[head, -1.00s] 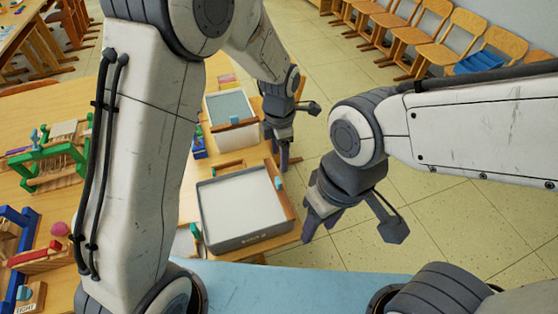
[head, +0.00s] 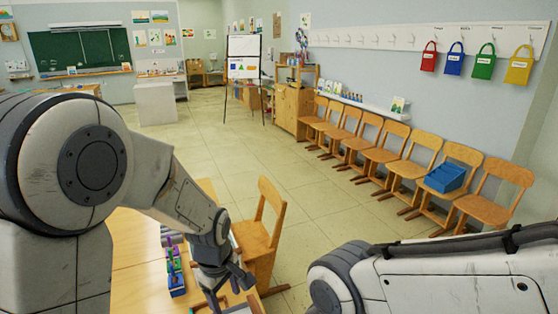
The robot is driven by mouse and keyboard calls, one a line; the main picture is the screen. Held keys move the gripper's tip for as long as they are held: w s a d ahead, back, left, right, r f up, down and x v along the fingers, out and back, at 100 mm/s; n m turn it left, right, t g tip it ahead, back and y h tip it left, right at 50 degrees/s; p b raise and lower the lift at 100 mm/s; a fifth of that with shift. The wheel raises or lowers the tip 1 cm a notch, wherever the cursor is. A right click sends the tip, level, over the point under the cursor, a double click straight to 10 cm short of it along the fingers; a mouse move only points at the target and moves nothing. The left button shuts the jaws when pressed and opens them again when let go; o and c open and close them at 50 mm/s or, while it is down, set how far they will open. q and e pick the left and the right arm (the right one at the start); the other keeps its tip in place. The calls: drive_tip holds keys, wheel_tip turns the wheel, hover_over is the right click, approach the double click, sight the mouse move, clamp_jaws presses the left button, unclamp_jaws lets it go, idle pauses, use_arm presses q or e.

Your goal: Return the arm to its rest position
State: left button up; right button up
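My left arm comes in from the left, and its gripper (head: 226,284) points down over the right edge of the wooden table (head: 135,245). Its fingers are small and dark, and I cannot tell whether they are open or shut. I see nothing clearly held in it. My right arm comes in at the lower right; its gripper is below the picture's edge and out of view.
A wooden chair (head: 260,235) stands close beside my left gripper. Small coloured items (head: 174,268) lie on the table. A row of chairs (head: 408,168) lines the right wall, one with a blue bin (head: 445,178). The floor (head: 250,160) between is clear.

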use_arm(q)
drive_tip(key=s+a+r+m+t, duration=0.1)
drive_tip(key=s+a+r+m, duration=0.1)
drive_tip(key=s+a+m, duration=0.65)
drive_tip(key=s+d+r+m+g, duration=0.1)
drive_tip(key=s+d+r+m, duration=0.1)
drive_tip(key=s+d+m, duration=0.3)
drive_tip(key=s+d+r+m+g, duration=0.1)
drive_tip(key=s+d+r+m, duration=0.2)
drive_tip(key=s+d+m, duration=0.3)
drive_tip(key=s+d, duration=0.1)
drive_tip(key=d, duration=0.3)
drive_tip(key=shift+d+r+h, duration=0.25)
drive_tip(key=shift+r+h, duration=0.05)
drive_tip(key=shift+h, duration=0.1)
drive_tip(key=shift+w, duration=0.1)
